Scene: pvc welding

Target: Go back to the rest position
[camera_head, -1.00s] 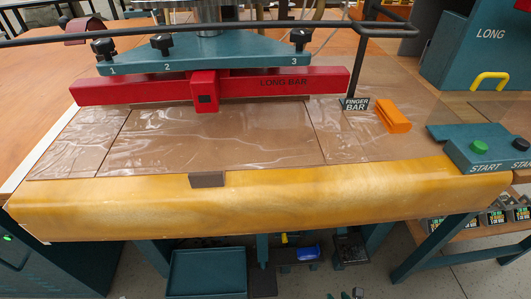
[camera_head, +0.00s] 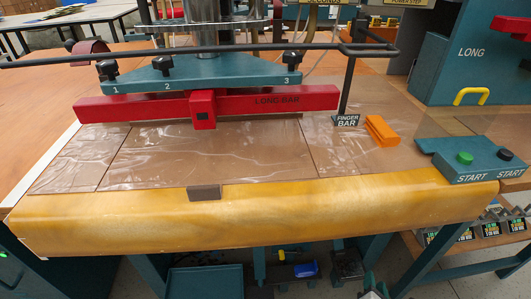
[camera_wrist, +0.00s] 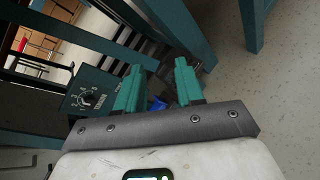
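My gripper (camera_wrist: 158,90) shows in the wrist view with its two teal fingers apart and nothing between them. Behind the fingers are the floor, teal machine legs and a small blue thing (camera_wrist: 157,104), partly hidden by the fingers. In the head view my gripper is not clearly seen; only a small dark shape shows at the bottom edge, right of centre. The welding machine's red long bar (camera_head: 245,105) is above the brown work surface (camera_head: 215,150), under the teal plate (camera_head: 200,73).
A padded yellow front edge (camera_head: 250,215) runs along the table. The teal box with START buttons (camera_head: 470,158) is at the right, near an orange block (camera_head: 381,131). Below the table are a teal tray (camera_head: 206,281) and a shelf of parts. Bare floor (camera_wrist: 290,95) lies right of my gripper.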

